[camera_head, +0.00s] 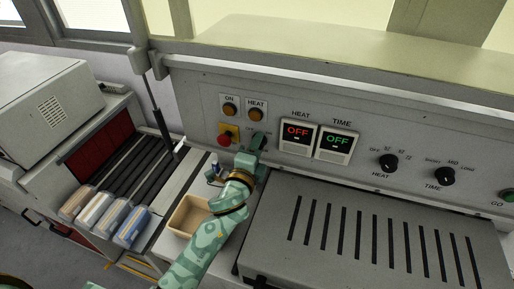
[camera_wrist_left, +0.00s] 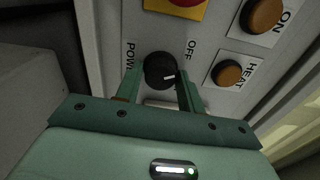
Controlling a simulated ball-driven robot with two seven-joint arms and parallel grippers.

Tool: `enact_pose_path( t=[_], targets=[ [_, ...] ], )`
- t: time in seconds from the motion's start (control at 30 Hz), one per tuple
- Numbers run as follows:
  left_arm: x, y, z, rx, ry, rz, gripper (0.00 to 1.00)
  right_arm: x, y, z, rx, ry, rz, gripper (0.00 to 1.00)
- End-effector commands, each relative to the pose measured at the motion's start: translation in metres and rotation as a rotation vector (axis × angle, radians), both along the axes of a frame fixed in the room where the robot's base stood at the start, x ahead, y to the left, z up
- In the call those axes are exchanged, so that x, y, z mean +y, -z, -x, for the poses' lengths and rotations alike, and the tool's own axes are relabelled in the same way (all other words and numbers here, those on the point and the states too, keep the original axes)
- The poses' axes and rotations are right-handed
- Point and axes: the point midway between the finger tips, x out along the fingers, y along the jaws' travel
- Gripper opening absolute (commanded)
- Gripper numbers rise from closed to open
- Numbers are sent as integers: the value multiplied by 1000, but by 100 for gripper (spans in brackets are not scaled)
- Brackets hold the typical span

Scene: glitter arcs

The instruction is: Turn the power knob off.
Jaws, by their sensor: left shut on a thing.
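The black power knob (camera_wrist_left: 160,71) is on the grey panel in the left wrist view, with the letters "POW" at its left and "OFF" at its upper right. Its white mark points to the right in that view. My left gripper (camera_wrist_left: 159,82) is shut on the knob, one finger on each side. In the head view my left gripper (camera_head: 258,142) is against the panel and hides the knob. The heat display (camera_head: 297,132) reads a red "OFF" and the time display (camera_head: 337,142) a green "OFF". My right gripper is not in view.
A red button on a yellow plate (camera_head: 234,129) is just left of my gripper. The ON button (camera_head: 230,109) and HEAT button (camera_head: 256,114) are above. The heat dial (camera_head: 388,162) and time dial (camera_head: 444,176) are farther right. A tan tray (camera_head: 183,226) is below my arm.

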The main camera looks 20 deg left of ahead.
Motion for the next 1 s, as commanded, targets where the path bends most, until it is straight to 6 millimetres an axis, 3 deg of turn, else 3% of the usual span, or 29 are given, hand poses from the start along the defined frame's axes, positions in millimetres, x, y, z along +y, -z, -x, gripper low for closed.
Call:
enact_pose_path(
  t=[0.67,0.7,0.73,1.0],
  targets=[
    [1,1,0,4,-1,59,16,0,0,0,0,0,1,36],
    [1,1,0,4,-1,59,50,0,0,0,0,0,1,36],
    [1,1,0,4,-1,58,58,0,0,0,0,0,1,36],
    [0,0,0,3,-1,58,60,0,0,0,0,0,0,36]
  ],
)
